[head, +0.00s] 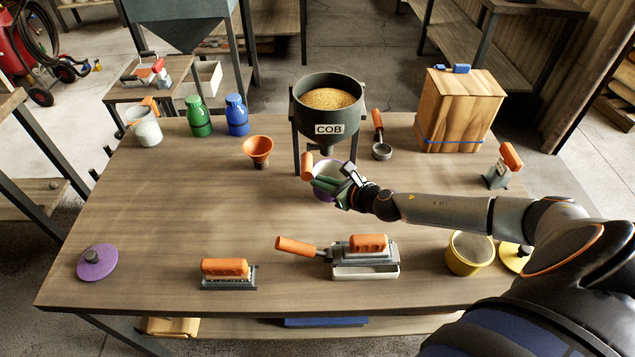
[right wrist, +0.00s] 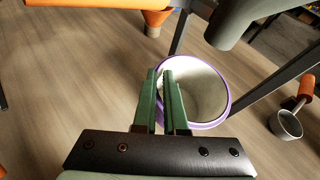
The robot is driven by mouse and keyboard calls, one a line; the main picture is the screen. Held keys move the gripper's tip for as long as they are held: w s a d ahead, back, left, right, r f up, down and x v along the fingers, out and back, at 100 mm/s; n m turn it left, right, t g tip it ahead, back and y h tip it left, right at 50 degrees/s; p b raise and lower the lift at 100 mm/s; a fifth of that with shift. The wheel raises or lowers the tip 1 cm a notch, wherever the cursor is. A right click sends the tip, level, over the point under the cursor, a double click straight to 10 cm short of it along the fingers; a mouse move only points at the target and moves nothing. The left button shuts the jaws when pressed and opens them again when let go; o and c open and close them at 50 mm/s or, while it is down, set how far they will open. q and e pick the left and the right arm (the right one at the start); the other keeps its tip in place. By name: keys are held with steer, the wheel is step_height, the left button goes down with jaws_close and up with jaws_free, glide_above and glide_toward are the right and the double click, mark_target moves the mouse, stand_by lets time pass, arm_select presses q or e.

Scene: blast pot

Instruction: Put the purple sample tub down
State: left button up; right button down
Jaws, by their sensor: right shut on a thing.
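The purple sample tub (head: 322,191) is a pale, open tub with a purple rim, in front of the dark hopper in the head view. In the right wrist view the tub (right wrist: 208,92) shows its pale inside, which looks empty as far as I see. My right gripper (head: 345,184) is shut on the tub's near wall, its green fingers (right wrist: 166,85) on either side of the rim. The tub looks upright; I cannot tell whether its base touches the table. My left gripper is not in view.
The hopper (head: 327,112) labelled COB, full of grain, stands behind the tub, with its spout and legs close. An orange funnel (head: 258,149) and a scoop (head: 381,150) flank it. A purple lid (head: 97,262) lies front left. The table (head: 180,210) is clear left of centre.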

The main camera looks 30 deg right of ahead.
steer(key=shift+w+a+f+b, duration=0.15)
steer(key=shift+w+f+b, duration=0.15)
steer(key=shift+w+f, duration=0.5)
steer(key=c, duration=0.9)
jaws_free()
steer(key=shift+c, duration=0.2)
steer(key=shift+s, duration=0.15)
steer(key=v, duration=1.2)
steer(key=shift+r, duration=0.15)
